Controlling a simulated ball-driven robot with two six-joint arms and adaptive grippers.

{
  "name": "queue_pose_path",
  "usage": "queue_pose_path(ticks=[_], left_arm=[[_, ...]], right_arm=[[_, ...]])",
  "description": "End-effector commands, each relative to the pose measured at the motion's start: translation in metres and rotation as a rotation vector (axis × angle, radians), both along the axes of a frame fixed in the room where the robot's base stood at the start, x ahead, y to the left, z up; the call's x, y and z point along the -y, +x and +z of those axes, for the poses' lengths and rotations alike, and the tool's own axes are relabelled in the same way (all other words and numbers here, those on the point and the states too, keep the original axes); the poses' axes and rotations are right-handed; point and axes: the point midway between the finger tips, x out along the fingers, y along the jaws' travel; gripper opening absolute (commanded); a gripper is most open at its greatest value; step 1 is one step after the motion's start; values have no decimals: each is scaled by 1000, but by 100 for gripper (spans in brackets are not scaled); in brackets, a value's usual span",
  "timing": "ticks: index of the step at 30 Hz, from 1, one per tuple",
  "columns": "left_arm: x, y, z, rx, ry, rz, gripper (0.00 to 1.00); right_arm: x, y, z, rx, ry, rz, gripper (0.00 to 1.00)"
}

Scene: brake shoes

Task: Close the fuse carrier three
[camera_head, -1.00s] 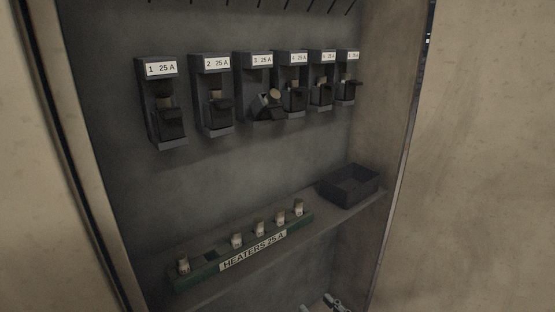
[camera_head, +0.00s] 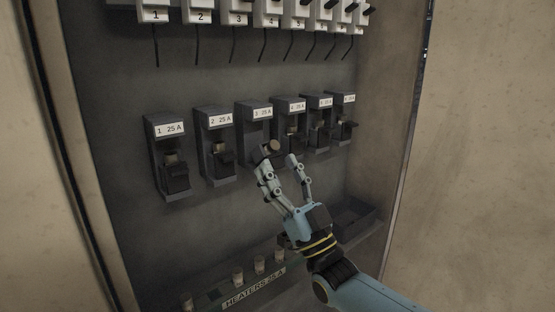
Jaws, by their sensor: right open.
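The fuse holder labelled 3 (camera_head: 256,125) hangs on the cabinet's back wall, third from the left. Its carrier is tilted out, and a pale round fuse end (camera_head: 272,147) shows at it. The rest of the carrier is mostly hidden behind my gripper. My right gripper (camera_head: 278,162) reaches up from the lower right with its fingers spread. Its left finger is at or just in front of carrier three, and its right finger is below holder 4. I cannot tell whether it touches. My left gripper is out of view.
Fuse holders 1 (camera_head: 167,140) and 2 (camera_head: 212,135) stand left, and several more stand close on the right. Numbered white units (camera_head: 237,12) with hanging dark wires are above. A green fuse rack (camera_head: 215,301) and a dark bin (camera_head: 353,215) are below.

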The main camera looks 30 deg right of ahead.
Motion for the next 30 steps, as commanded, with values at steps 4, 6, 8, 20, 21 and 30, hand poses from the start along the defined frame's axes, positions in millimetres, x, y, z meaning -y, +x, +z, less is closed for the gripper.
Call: queue_pose_path(ticks=[4, 6, 8, 20, 21, 30], left_arm=[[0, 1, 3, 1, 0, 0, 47], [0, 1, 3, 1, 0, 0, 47], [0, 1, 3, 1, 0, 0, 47], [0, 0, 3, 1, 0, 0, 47], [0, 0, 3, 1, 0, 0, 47], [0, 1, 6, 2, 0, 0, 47]], right_arm=[[-1, 9, 9, -1, 0, 0, 50], [-1, 11, 10, -1, 0, 0, 50], [-1, 11, 11, -1, 0, 0, 50], [-1, 11, 10, -2, 1, -1, 21], [-1, 11, 10, -2, 1, 0, 16], [-1, 11, 11, -11, 0, -1, 4]])
